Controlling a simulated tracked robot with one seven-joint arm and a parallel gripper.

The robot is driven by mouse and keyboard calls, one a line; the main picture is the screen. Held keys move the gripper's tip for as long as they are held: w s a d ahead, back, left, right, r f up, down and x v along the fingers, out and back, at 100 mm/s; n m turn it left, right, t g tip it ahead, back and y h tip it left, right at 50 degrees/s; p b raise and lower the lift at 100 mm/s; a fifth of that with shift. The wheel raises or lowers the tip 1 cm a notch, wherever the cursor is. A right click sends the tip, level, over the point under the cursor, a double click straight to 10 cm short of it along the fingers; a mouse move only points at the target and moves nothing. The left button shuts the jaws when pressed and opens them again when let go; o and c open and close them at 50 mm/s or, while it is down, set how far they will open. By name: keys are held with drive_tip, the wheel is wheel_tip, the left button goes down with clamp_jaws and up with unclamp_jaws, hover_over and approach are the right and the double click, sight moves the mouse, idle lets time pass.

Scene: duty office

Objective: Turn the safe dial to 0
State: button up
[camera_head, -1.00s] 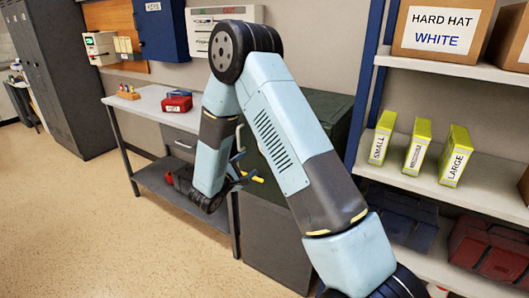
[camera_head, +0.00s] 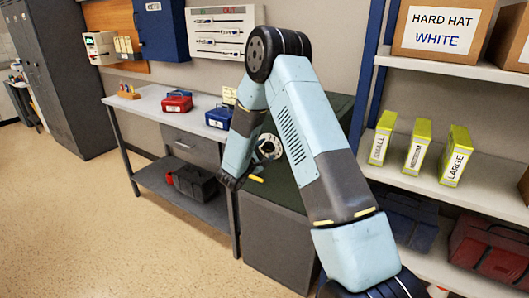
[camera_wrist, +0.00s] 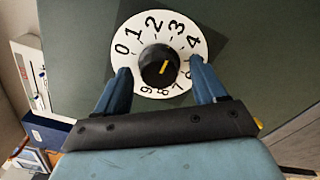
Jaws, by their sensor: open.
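The safe (camera_head: 338,110) is a dark green box right of the workbench in the head view. Its white numbered dial (camera_wrist: 134,75) with a black knob (camera_wrist: 150,66) fills the upper middle of the wrist view. The knob has a short yellow mark; I cannot tell for sure which digit it points to. The 0 is at the dial's left. The dial also shows in the head view (camera_head: 279,146), partly covered by my gripper and arm.
The workbench (camera_head: 150,103) holds a red box (camera_head: 176,102) and a blue box (camera_head: 218,117), with a dark toolbox (camera_head: 194,183) on its lower shelf. Shelving with labelled boxes (camera_head: 418,145) is at the right. The floor (camera_head: 90,220) is clear.

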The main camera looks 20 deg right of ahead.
drive_tip(key=c, duration=1.1)
drive_tip(key=shift+o, duration=0.2)
drive_tip(key=shift+n, duration=0.3)
drive_tip(key=n, duration=1.3)
drive_tip(key=shift+n, duration=2.1)
